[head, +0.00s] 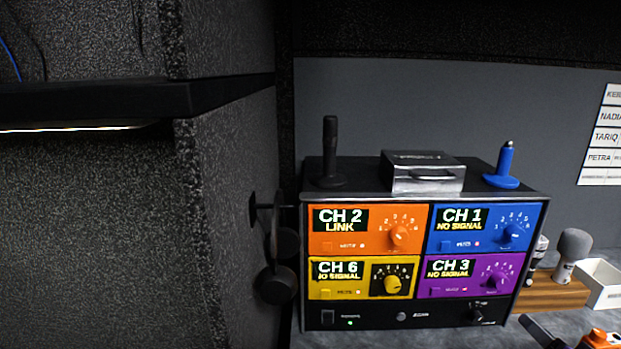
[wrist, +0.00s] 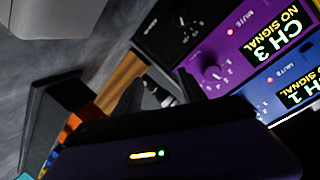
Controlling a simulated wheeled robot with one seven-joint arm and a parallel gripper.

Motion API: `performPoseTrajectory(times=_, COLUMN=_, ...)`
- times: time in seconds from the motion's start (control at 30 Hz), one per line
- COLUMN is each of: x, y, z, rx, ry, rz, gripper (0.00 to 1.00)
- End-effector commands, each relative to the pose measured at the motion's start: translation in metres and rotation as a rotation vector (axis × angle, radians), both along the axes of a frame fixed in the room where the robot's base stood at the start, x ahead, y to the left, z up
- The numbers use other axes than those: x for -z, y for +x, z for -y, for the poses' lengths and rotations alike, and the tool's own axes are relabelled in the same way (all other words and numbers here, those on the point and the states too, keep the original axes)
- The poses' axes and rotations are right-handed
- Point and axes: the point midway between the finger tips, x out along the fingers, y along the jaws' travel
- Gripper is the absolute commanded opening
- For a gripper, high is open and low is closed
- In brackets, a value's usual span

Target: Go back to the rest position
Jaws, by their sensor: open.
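My gripper (wrist: 159,84) shows only in the wrist view. Its two dark fingers stand apart with nothing held between them. In the head view the receiver rack (head: 400,316) stands on the counter. Its panels read CH 2 LINK, CH 1 NO SIGNAL, CH 6 with a partly blurred line, and CH 3 NO SIGNAL. My gripper is out of the head view.
A wooden block (head: 552,292) with microphones and a white bin (head: 602,285) stand right. A shelf (head: 100,100) juts out left.

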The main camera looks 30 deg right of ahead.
Motion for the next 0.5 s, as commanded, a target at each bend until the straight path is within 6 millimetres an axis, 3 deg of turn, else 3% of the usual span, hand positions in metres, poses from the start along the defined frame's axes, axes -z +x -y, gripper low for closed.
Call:
performPoseTrajectory(times=0.17, x=0.012, y=-0.005, z=-0.034, rx=0.075, ry=-0.119, rz=-0.07, gripper=0.49)
performPoseTrajectory(times=0.27, x=0.016, y=-0.004, z=-0.067, rx=0.079, ry=-0.195, rz=-0.106, gripper=0.49)
performPoseTrajectory(times=0.5, x=0.013, y=-0.005, z=-0.174, rx=-0.021, ry=-0.395, rz=-0.154, gripper=0.49)
